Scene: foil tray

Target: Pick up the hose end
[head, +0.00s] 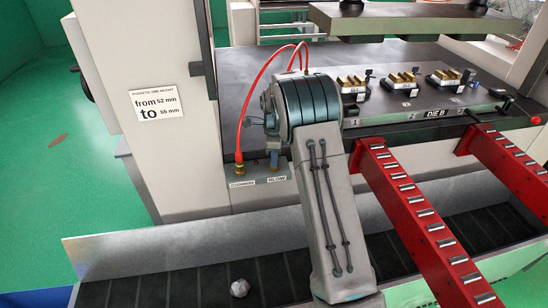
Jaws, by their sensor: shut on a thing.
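A red hose (256,84) rises from the brass fitting (239,168) above the CUSHION label. It arcs up and to the right, and its red line bends down behind the wrist of my arm. The hose end is hidden there. A blue fitting (274,159) stands above the BLOW label, just right of the brass one. My arm (325,210) reaches up from the bottom middle and covers the area where my gripper is. I cannot see the fingers or what they touch.
Right of my arm, small brass-topped blocks (400,82) stand on the dark press bed (345,52). Two red roller rails (425,225) extend toward me. A dark conveyor (190,285) with a crumpled grey lump (239,288) runs along the front. A grey press column (150,60) stands left.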

